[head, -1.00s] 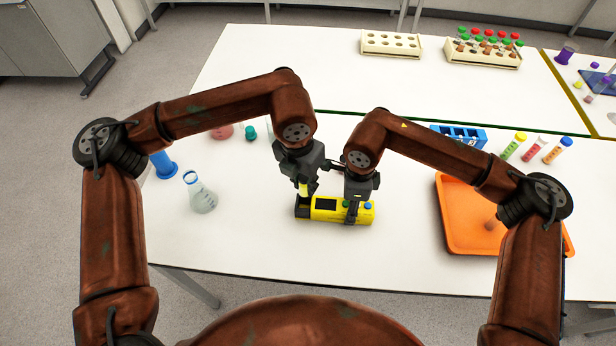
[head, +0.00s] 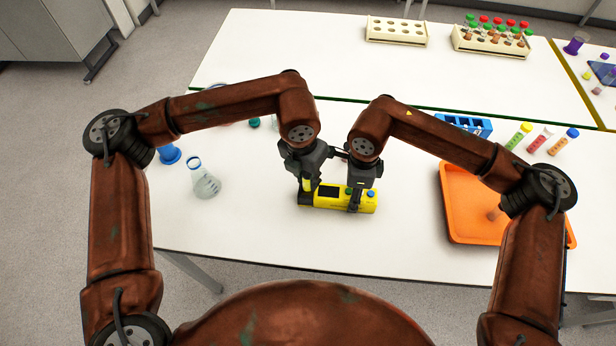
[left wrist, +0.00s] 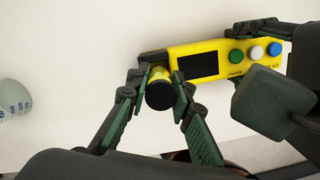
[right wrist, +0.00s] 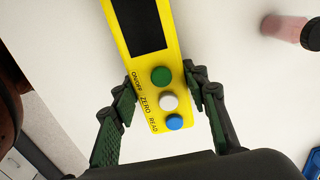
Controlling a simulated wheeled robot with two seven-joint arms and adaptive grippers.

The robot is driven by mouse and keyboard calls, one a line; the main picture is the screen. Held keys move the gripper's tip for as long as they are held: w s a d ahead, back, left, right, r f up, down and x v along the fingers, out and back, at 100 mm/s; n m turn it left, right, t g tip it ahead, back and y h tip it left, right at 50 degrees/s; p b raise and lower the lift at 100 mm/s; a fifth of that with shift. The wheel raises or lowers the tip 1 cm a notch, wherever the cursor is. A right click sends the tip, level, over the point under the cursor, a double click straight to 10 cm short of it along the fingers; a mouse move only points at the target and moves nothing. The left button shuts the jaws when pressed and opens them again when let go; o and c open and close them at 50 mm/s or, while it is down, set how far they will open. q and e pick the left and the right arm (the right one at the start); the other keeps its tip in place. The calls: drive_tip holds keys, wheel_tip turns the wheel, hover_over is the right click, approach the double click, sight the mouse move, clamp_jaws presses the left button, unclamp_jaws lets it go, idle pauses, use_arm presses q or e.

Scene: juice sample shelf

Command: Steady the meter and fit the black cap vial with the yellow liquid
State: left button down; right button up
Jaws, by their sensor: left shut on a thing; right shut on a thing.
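The yellow meter (head: 352,201) lies on the white table with its dark screen and green, white and blue buttons facing up. My right gripper (right wrist: 160,88) is shut across the meter's button end; its fingers lie along both sides. My left gripper (left wrist: 160,76) is shut on the black cap vial (left wrist: 161,96). Its cap faces the left wrist camera, and yellow shows just below the cap. The vial is upright at the meter's left end, beside the screen. Its lower end is hidden, so I cannot tell how deep it sits in the meter.
A flask (head: 206,186) and a blue-based cylinder (head: 169,155) stand at left. An orange tray (head: 470,240), a blue rack (head: 463,124) and several coloured tubes are at right. Tube racks (head: 397,32) stand on the far table. The table front is clear.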

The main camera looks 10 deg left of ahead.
use_arm(q)
drive_tip(key=shift+f, duration=1.35)
drive_tip(key=shift+r, duration=0.15)
drive_tip(key=shift+r, duration=0.95)
drive_tip(key=shift+f, duration=0.95)
idle(0.5)
drive_tip(key=shift+r, duration=0.95)
drive_tip(key=shift+f, duration=0.9)
idle(0.5)
drive_tip(key=shift+r, duration=0.9)
drive_tip(key=c, duration=1.6)
unclamp_jaws()
